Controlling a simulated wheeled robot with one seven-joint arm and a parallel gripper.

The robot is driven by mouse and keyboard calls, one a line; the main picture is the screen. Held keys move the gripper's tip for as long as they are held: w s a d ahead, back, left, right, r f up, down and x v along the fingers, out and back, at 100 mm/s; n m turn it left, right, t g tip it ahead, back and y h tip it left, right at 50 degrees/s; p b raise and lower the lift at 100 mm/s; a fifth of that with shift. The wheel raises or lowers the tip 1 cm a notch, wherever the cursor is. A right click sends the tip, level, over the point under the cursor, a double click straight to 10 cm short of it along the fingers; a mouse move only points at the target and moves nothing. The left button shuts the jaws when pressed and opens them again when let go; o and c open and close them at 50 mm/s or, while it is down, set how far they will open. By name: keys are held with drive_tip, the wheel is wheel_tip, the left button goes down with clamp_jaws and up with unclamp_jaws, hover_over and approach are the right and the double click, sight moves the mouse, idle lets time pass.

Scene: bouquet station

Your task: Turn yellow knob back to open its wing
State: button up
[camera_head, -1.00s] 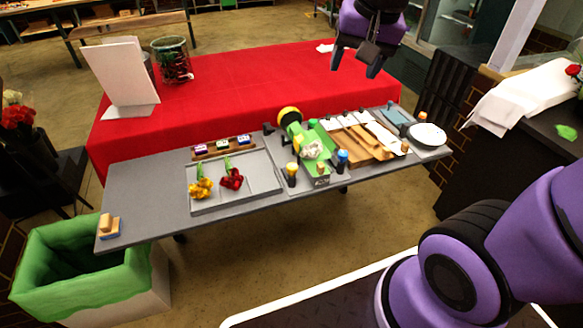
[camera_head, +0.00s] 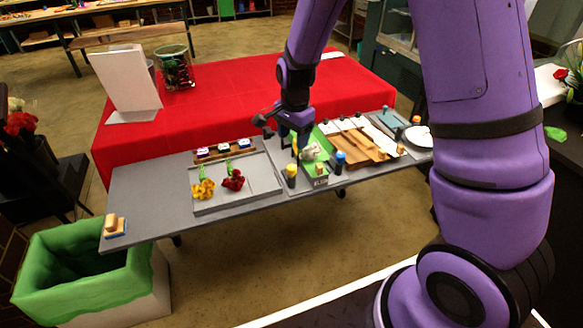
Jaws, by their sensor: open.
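The yellow knob (camera_head: 291,170) is a yellow cap on a dark post. It stands upright at the front of the grey table, left of the green holder (camera_head: 318,183). A blue knob (camera_head: 340,157) stands at the holder's right. A whitish bundle (camera_head: 310,153) lies in the holder between green side panels; I cannot tell which panel is the yellow knob's wing, or how it is set. My gripper (camera_head: 294,147) is open and points down, above and just behind the yellow knob, apart from it.
A grey tray (camera_head: 265,186) with a yellow and a red flower lies to the left. Wooden slats (camera_head: 357,148) and a white plate (camera_head: 417,135) are to the right. A green-lined bin (camera_head: 85,262) stands at the table's left end.

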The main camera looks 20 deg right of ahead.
sight(292, 167)
drive_tip(key=f, duration=1.1)
drive_tip(key=shift+w+a, duration=0.1)
drive_tip(key=shift+w, duration=0.15)
drive_tip(key=c, duration=0.9)
